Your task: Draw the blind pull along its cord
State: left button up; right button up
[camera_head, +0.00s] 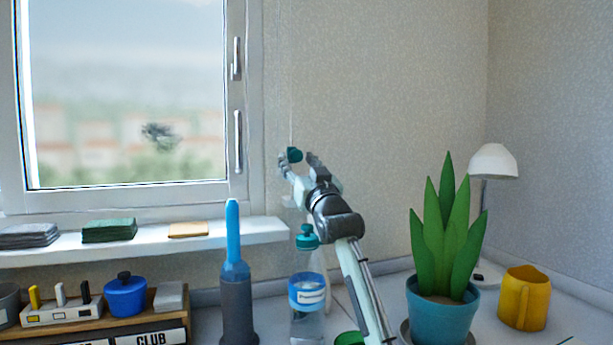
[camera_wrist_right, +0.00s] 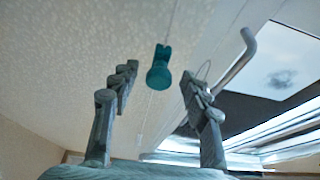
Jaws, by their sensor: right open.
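The blind pull (camera_head: 294,154) is a small teal knob on a thin, pale cord (camera_head: 291,70) hanging by the wall, right of the window. My right gripper (camera_head: 298,163) is open around the pull's height. In the right wrist view the pull (camera_wrist_right: 159,72) appears between the two spread fingers (camera_wrist_right: 157,80), with a visible gap on each side. The cord rises from its narrow end there. I cannot tell whether the pull is fully between the fingertips or just beyond them. My left gripper is not in view.
A window (camera_head: 125,95) with handles (camera_head: 238,140) stands left of the gripper, above a sill (camera_head: 140,240).

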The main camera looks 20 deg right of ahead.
jog(key=v, duration=1)
jog(key=shift+s+f, duration=0.15)
